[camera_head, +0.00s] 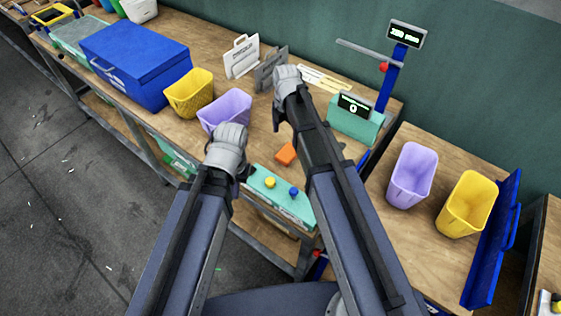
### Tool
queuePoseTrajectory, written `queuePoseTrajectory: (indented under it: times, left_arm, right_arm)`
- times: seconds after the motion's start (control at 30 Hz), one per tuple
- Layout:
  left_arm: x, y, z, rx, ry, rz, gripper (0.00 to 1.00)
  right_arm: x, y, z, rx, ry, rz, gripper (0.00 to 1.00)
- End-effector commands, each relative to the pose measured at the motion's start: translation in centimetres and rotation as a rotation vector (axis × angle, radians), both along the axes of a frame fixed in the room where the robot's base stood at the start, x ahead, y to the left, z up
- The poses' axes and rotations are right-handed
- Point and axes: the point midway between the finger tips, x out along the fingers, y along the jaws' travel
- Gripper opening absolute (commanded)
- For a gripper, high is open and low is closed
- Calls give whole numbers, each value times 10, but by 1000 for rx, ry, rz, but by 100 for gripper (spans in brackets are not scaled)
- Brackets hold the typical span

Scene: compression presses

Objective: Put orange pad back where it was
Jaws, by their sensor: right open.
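The orange pad (286,153) lies on the wooden bench between my two arms, just behind a teal control box (268,183) with a yellow and a blue button. My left gripper (228,142) is to the left of the pad, in front of a purple bin, apart from the pad. My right gripper (287,80) is beyond the pad, near the grey upright holder. It is open and apart from the pad. The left fingers are hidden behind the wrist. The press (354,123) has a teal base with a display and a blue column, and stands to the right of my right arm.
A purple bin (235,103), a yellow bin (191,97) and a blue box (133,62) stand to the left. White (242,57) and grey (270,67) holders stand at the back. Purple (411,175) and yellow (466,205) bins stand on the right bench.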

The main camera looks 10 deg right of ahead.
Motion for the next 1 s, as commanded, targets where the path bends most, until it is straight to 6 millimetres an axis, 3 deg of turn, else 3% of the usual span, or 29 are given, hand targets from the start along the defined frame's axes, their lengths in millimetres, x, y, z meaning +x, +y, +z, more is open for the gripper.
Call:
queuePoseTrajectory:
  times: [0.1, 0.7, 1.0]
  left_arm:
    - [0, 0, 0, 0, 0, 0, 0]
    - [0, 0, 0, 0, 0, 0, 0]
    - [0, 0, 0, 0, 0, 0, 0]
  right_arm:
    - [-30, 12, 0, -14, 2, -208, 100]
    - [-151, 50, 1, -88, -46, -1358, 100]
    - [-189, 55, 1, -103, -86, -1753, 100]
